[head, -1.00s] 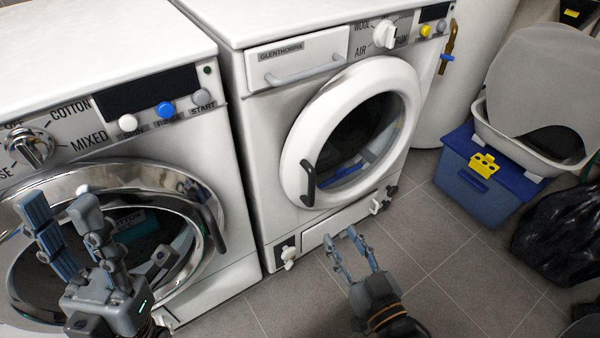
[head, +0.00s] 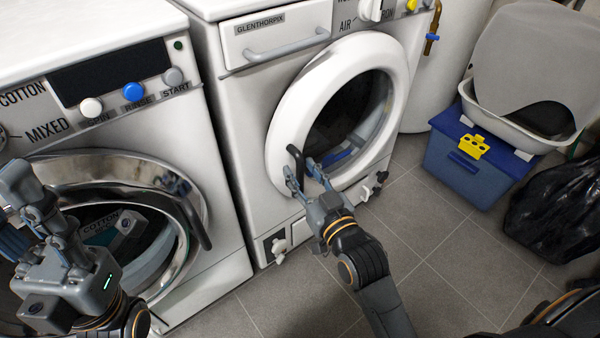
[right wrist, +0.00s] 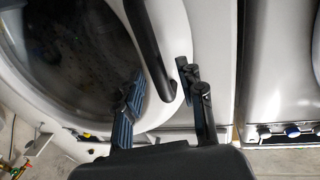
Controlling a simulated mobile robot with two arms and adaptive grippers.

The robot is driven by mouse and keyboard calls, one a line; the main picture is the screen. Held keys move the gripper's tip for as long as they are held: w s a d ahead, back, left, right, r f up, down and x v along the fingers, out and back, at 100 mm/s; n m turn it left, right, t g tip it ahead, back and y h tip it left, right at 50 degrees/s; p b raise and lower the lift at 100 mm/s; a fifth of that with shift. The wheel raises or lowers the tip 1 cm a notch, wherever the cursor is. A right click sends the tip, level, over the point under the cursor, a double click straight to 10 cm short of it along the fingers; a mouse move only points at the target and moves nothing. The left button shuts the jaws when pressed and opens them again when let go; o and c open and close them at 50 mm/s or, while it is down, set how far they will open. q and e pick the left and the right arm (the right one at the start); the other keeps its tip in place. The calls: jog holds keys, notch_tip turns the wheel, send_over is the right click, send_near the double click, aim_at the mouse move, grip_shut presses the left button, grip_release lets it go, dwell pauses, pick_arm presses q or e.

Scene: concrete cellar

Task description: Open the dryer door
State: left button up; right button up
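The dryer is the right machine, white, with a round white-rimmed door (head: 285,125) that is shut. Its black handle (head: 294,155) is on the door's left side. My right gripper (head: 302,170) is at the handle with its fingers open. In the right wrist view, the handle (right wrist: 150,50) comes down between the two spread fingers of my gripper (right wrist: 168,92); I see gaps on both sides. My left gripper (head: 22,190) is in front of the left machine, its fingers apart and empty.
The left machine, with a chrome-ringed door (head: 110,170), stands beside the dryer. A blue box (head: 465,165) with a white basin (head: 525,135) on it and a black bag (head: 550,215) are at the right. The tiled floor (head: 430,270) before the dryer is clear.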

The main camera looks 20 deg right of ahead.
jog(key=shift+w+a, duration=0.1)
jog(key=shift+w, duration=0.6)
grip_shut()
